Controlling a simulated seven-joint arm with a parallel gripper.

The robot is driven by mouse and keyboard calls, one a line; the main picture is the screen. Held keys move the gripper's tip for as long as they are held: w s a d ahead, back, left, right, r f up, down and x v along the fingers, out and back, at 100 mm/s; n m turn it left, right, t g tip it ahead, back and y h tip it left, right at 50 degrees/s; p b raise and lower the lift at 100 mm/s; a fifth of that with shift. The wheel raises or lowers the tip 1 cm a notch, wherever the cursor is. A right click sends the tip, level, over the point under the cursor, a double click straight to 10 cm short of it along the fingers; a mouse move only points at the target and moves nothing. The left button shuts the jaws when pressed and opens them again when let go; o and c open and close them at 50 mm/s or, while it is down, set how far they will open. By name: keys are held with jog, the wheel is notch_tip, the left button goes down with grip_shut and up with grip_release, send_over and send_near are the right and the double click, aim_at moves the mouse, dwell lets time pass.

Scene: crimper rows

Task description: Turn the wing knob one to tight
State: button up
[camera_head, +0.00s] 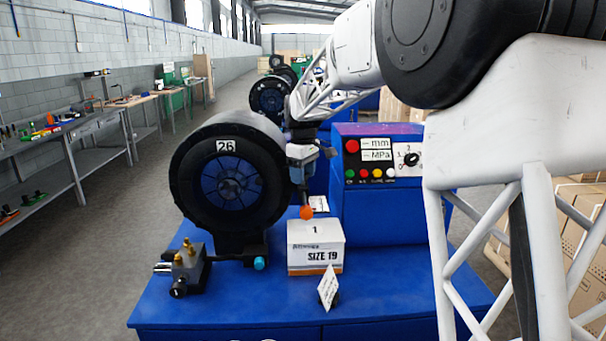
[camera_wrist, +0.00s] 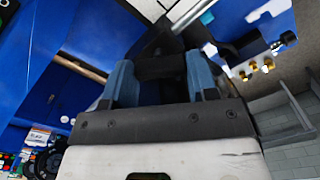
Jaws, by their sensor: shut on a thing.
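My gripper (camera_head: 302,155) is at the right side of the black crimper drum (camera_head: 228,172) marked 26, above the blue bench. In the wrist view its two blue fingers (camera_wrist: 160,80) are closed on a dark piece (camera_wrist: 160,66), one finger on each side. This piece appears to be wing knob one; its wings and the turn it stands at are mostly hidden by the fingers. In the head view the knob is hidden behind the gripper and drum. An orange ball (camera_head: 306,212) shows just below my gripper.
A white box (camera_head: 315,258) marked 1, SIZE 19, and a folded card (camera_head: 328,288) stand on the blue bench (camera_head: 230,305). A valve block with brass fittings (camera_head: 187,260) is at left. A control panel (camera_head: 380,160) stands right of my gripper.

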jog(key=m, duration=0.4)
jog(key=shift+m, duration=0.4)
jog(key=o, duration=0.9)
jog(key=shift+o, duration=0.2)
jog(key=shift+r, duration=0.15)
jog(key=shift+r, duration=3.8)
